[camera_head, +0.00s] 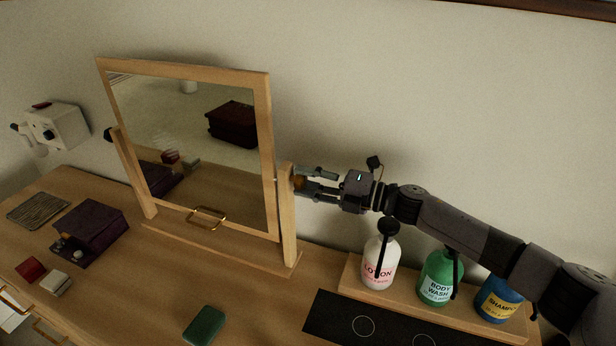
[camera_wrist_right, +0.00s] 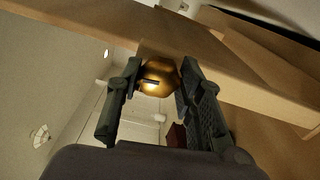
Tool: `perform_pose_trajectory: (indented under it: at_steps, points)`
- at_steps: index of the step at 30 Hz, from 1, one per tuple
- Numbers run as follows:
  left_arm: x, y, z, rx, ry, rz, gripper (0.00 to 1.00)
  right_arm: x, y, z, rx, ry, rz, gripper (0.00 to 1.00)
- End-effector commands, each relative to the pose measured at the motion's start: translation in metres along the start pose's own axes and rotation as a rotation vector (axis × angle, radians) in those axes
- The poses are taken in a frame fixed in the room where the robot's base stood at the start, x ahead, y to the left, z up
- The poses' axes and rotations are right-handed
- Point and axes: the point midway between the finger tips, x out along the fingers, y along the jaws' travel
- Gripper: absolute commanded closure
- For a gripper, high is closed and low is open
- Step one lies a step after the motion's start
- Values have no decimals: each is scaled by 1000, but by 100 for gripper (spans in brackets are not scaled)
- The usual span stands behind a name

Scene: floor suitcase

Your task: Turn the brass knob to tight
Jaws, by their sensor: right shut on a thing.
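The brass knob (camera_wrist_right: 158,77) sits on the side of the wooden post of the tilting mirror (camera_head: 187,150). In the head view only a small part of the knob (camera_head: 299,183) shows at the right post. My right gripper (camera_head: 312,181) reaches in from the right and is shut on the knob. In the right wrist view the fingers of my right gripper (camera_wrist_right: 155,88) stand one on each side of the knob. A dark line shows on the knob's lower face. My left gripper is not in view.
Lotion (camera_head: 381,262), body wash (camera_head: 439,277) and shampoo (camera_head: 498,298) bottles stand on a wooden riser (camera_head: 348,283) below my right arm. A green block (camera_head: 204,325), a purple box (camera_head: 92,229) and small blocks lie on the dresser top. A white device (camera_head: 55,126) is at the left wall.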

Motion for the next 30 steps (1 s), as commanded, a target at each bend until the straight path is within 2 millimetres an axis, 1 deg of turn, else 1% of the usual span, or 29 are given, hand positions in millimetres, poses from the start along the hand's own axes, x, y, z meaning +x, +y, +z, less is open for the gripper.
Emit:
perform_pose_trajectory:
  at_steps: [9, 23, 24, 30]
  points:
    - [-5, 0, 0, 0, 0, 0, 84, 0, 1, 2, 96, -4, 1, 94]
    - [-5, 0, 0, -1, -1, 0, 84, 0, 0, 2, 108, -4, 1, 94]
    - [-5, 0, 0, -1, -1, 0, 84, 0, 0, 2, 108, -4, 1, 64]
    - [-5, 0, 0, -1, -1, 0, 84, 0, 0, 1, 108, -3, 1, 51]
